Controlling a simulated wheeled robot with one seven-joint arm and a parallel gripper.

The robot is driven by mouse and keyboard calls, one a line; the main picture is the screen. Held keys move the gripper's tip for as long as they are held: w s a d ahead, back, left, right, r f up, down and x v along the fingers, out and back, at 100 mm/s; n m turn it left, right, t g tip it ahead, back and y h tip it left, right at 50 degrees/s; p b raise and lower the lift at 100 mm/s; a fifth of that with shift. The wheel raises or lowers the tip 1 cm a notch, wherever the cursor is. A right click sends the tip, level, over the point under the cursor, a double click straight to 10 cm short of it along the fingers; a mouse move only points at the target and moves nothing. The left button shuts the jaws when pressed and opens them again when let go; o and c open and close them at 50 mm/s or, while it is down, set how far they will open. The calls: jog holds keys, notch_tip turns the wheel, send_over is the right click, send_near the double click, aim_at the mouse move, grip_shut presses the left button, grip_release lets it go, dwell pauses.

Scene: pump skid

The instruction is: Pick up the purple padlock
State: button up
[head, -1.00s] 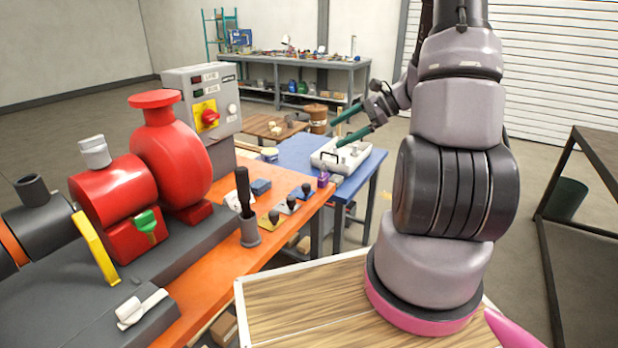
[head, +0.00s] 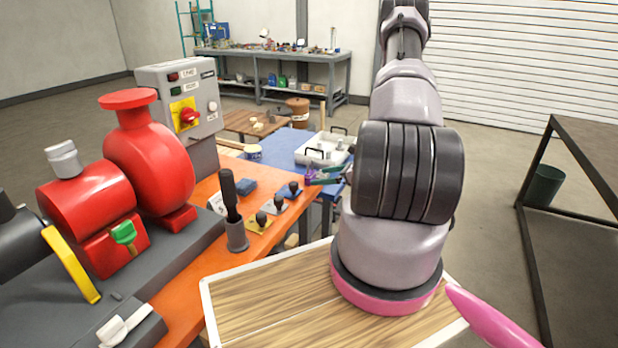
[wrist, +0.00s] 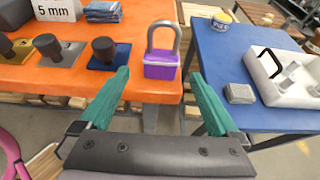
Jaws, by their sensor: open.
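The purple padlock (wrist: 160,69) stands upright on the right edge of the orange bench (wrist: 70,88), its grey shackle on top, in the wrist view. In the head view the padlock (head: 311,173) is small, just left of my fingers. My gripper (wrist: 165,100) has two green fingers, spread apart and empty. In the wrist view the padlock shows beyond and between the fingertips, apart from both. In the head view my gripper (head: 325,175) is partly hidden by my arm.
Several black-knobbed stamps (wrist: 104,50) stand left of the padlock. A blue table (wrist: 228,60) with a white tray (wrist: 285,75) and a grey block (wrist: 239,93) is on the right. A gap separates bench and table. A red pump (head: 147,150) fills the head view's left.

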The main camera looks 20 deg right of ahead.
aim_at(313, 177)
jog(key=x, duration=0.6)
jog(key=shift+d, duration=0.1)
grip_shut()
jog(key=shift+r, duration=5.05)
